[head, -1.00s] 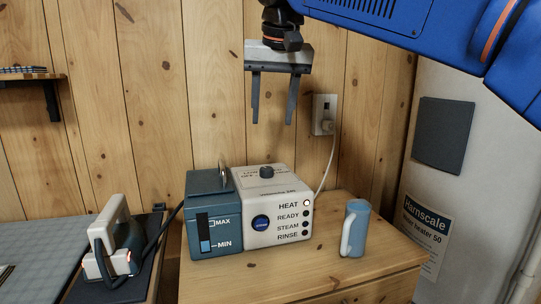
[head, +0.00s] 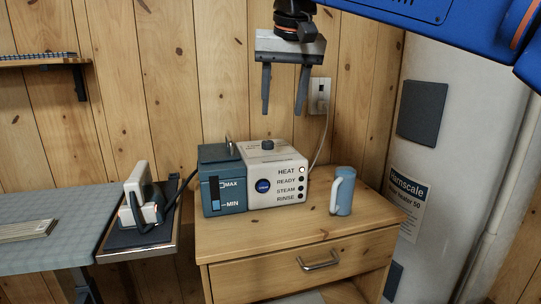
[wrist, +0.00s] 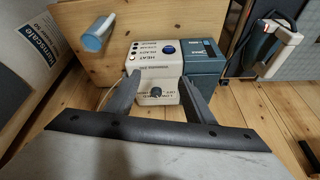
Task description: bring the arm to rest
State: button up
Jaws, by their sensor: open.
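My gripper (head: 285,91) hangs fingers down above the steam station, with its two fingers apart and nothing between them. My blue arm (head: 400,12) reaches in from the upper right. In the wrist view my gripper (wrist: 152,97) frames the steam station (wrist: 158,62) below it. The head view shows the steam station (head: 276,185), with a teal water tank (head: 222,187) on its left, on a wooden cabinet. The HEAT lamp is lit.
A blue mug (head: 344,191) stands right of the station on the cabinet (head: 290,232). An iron (head: 141,198) rests on a dark pad at left, beside an ironing board (head: 62,215). A wall socket (head: 319,92) with a cord is behind the gripper. A shelf (head: 30,63) is at upper left.

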jog(key=s+d+f, duration=0.4)
jog(key=d+f, duration=0.3)
jog(key=d, duration=0.1)
jog(key=s+d+f, duration=0.4)
jog(key=d+f, duration=0.4)
jog(key=s+d+f, duration=0.5)
jog(key=s+f, duration=0.2)
jog(key=f, duration=0.4)
jog(key=s+d+f, duration=0.5)
jog(key=s+f, duration=0.3)
jog(key=f, duration=0.4)
jog(key=shift+d+m+h, duration=0.2)
jog(key=shift+m+h, duration=0.2)
